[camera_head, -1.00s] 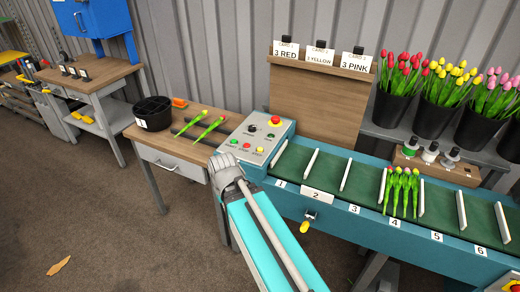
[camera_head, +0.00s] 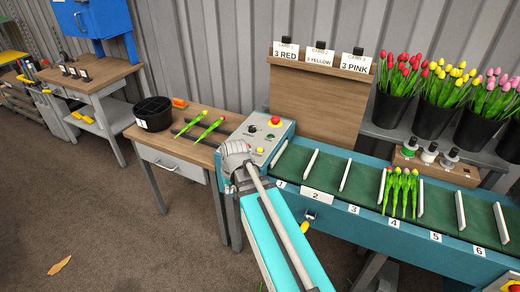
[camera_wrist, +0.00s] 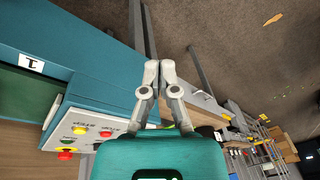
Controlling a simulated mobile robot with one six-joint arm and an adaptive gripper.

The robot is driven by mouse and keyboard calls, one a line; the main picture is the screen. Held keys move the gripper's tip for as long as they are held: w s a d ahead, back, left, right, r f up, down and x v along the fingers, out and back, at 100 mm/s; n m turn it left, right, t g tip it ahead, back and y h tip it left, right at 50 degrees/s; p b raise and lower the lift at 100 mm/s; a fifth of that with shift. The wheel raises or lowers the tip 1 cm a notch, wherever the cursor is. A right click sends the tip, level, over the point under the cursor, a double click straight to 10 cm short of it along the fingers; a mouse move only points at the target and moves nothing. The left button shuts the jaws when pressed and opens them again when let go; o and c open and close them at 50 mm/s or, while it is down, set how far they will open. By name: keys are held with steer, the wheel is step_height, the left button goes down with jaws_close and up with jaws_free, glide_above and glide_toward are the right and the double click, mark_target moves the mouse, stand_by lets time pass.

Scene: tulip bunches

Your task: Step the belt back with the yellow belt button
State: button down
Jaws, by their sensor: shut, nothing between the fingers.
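The control panel (camera_head: 285,131) stands at the left end of the belt (camera_head: 330,176). Its yellow button (camera_head: 260,150) is at the belt end of the lower row and also shows in the wrist view (camera_wrist: 80,130). A red button (camera_wrist: 106,133) sits beside it. My gripper (camera_wrist: 159,66) is shut and empty, its fingertips together. It is apart from the yellow button. In the head view my wrist covers the panel's lower left corner and the fingertips are hard to make out.
A red mushroom button (camera_head: 275,121) is on the panel's upper part. White dividers and several tulips (camera_head: 402,190) are on the belt. A side table (camera_head: 185,150) holds a black pot (camera_head: 153,113) and two tulips (camera_head: 205,125). A card board (camera_head: 318,100) stands behind.

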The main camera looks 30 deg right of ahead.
steer(key=w+d+r+m+t+y+p, duration=0.1)
steer(key=w+d+r+m+t, duration=0.15)
steer(key=w+d, duration=0.75)
step_height(320, 180, up, 5)
steer(key=m+t+p, duration=0.1)
steer(key=m+t, duration=0.2)
steer(key=t, duration=0.2)
glide_above(258, 148)
steer(key=s, duration=0.2)
steer(key=shift+w+d+r, duration=0.15)
steer(key=shift+f, duration=0.2)
step_height(258, 148, down, 8)
steer(key=b, duration=0.8)
steer(key=shift+f, duration=0.2)
steer(key=shift+f+b, duration=0.85)
steer(key=shift+b, duration=0.25)
stand_by(0.8)
steer(key=shift+r, duration=0.15)
steer(key=shift+r+p, duration=0.75)
steer(key=shift+p, duration=0.15)
